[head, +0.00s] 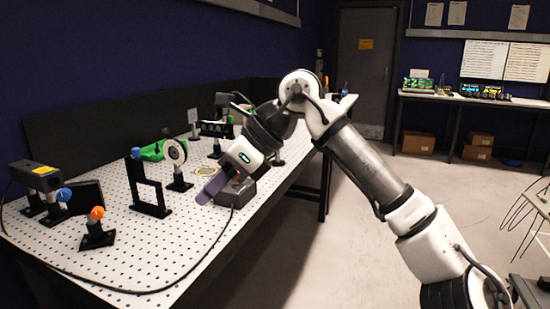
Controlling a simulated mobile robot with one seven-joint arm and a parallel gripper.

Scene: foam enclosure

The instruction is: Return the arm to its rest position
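My white and grey arm reaches in from the lower right, bends at a raised elbow and comes down over the right edge of the perforated optical table (120,265). My gripper (210,190) is at its end, low over that edge. A flat purple piece shows at its tip; I cannot tell whether this is a finger or something held. The gap between the fingers is not visible. A dark grey box (238,193) is right beside the gripper, partly hidden by it; I cannot tell whether they touch.
Left of the gripper stand a black frame (150,196), a round dial mount (175,154), an orange-knobbed mount (97,230) and a black camera-like box (36,176). A cable (140,291) runs along the front edge. The floor (330,245) right of the table is clear.

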